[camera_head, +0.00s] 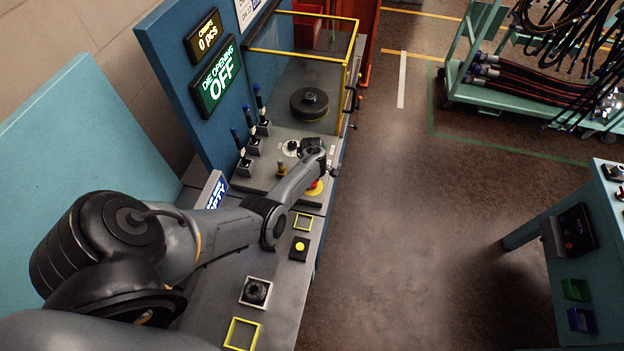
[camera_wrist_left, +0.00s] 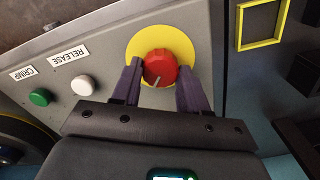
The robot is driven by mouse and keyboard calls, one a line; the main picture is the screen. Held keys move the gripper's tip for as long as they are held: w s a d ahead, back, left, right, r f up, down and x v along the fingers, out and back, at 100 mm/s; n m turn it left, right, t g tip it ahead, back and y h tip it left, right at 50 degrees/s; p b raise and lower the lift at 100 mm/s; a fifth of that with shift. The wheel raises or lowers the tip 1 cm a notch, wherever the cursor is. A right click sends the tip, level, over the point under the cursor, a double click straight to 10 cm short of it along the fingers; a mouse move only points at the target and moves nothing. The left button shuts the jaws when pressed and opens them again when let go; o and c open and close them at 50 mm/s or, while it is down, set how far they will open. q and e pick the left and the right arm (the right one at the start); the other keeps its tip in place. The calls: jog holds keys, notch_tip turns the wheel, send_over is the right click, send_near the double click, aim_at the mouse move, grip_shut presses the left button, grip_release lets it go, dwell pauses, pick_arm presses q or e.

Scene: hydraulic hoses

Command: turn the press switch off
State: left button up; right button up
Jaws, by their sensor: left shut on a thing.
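The press switch is a red round knob (camera_wrist_left: 158,66) on a yellow disc (camera_wrist_left: 176,40), on the grey press panel. A pale pointer mark shows on its lower edge in the left wrist view. My left gripper (camera_wrist_left: 159,76) has its two dark fingers on either side of the knob, shut on it. In the head view my left arm reaches over the panel, and the yellow disc (camera_head: 314,188) shows beneath its end. The knob is mostly hidden there. My right gripper is in neither view.
A green button (camera_wrist_left: 39,97) labelled CRIMP and a white button (camera_wrist_left: 82,85) labelled RELEASE are beside the switch. Displays read "DIE OPENING OFF" (camera_head: 216,78) and "CRIMPS 0 pcs" (camera_head: 206,36). Blue-handled levers (camera_head: 262,110) stand behind.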

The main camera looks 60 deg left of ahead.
pick_arm(q)
jog(key=n, duration=0.4)
jog(key=shift+b, duration=0.3)
jog(key=n, duration=0.3)
jog(key=shift+b, duration=0.4)
jog(key=shift+n, duration=0.6)
jog(key=o, duration=1.1)
jog(key=shift+s, duration=0.1)
jog(key=shift+c, duration=0.2)
jog(key=shift+r, duration=0.1)
jog(key=shift+r, duration=0.2)
notch_tip(320, 180, up, 10)
jog(key=p, duration=0.3)
jog(key=shift+r, duration=0.15)
